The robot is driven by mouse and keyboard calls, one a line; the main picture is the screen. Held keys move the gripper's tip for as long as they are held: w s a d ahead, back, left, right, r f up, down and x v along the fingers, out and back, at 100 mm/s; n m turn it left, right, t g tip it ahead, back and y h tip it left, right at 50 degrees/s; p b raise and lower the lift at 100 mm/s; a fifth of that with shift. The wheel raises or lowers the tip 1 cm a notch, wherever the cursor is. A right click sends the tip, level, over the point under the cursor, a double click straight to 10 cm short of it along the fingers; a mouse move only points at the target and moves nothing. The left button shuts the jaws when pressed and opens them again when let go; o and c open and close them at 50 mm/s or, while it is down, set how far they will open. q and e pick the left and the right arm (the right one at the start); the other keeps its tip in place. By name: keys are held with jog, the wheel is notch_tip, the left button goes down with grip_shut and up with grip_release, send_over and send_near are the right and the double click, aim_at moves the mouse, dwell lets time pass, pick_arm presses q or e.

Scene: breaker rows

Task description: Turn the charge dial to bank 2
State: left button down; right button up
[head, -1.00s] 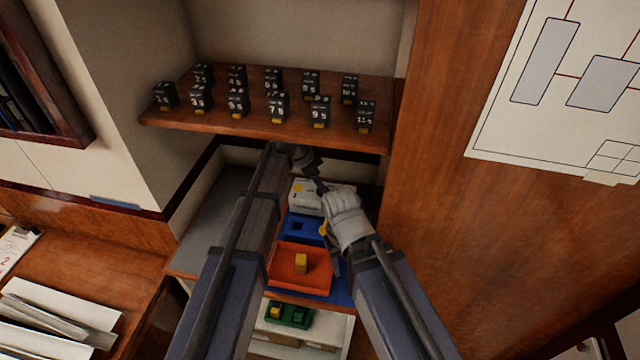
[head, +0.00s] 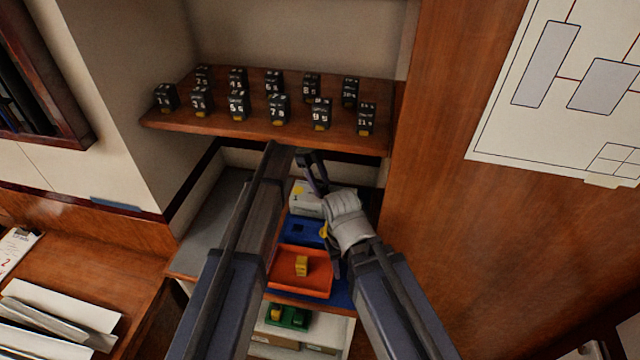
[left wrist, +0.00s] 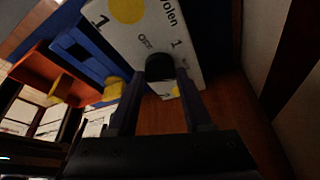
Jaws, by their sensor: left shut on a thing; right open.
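The charge dial (left wrist: 160,67) is a black round knob on a white box (left wrist: 205,40), which carries the marks OFF and 1 and a yellow disc. My left gripper (left wrist: 161,82) has its fingers on either side of the knob and is shut on it. The knob's pointer is not visible. In the head view the white box (head: 304,204) stands below the shelf, with my left gripper (head: 318,186) over it and the dial hidden. My right gripper (head: 331,258) is open, lower down beside the orange tray, and its fingers are hard to make out.
Numbered black breakers (head: 238,105) stand in two rows on a wooden shelf (head: 285,130) above. A blue holder (head: 300,230) and an orange tray (head: 318,285) with a yellow block (head: 301,266) lie in front of the box. A wooden panel (head: 450,220) bounds the right.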

pick_arm(q)
jog(key=m+y, duration=0.1)
jog(key=m, duration=0.2)
jog(key=m+g, duration=0.1)
jog(key=m, duration=0.1)
jog(key=shift+w+d+m+y, duration=0.2)
jog(key=shift+m+y, duration=0.2)
jog(key=shift+g, duration=0.3)
jog(key=shift+c, duration=1.6)
grip_release()
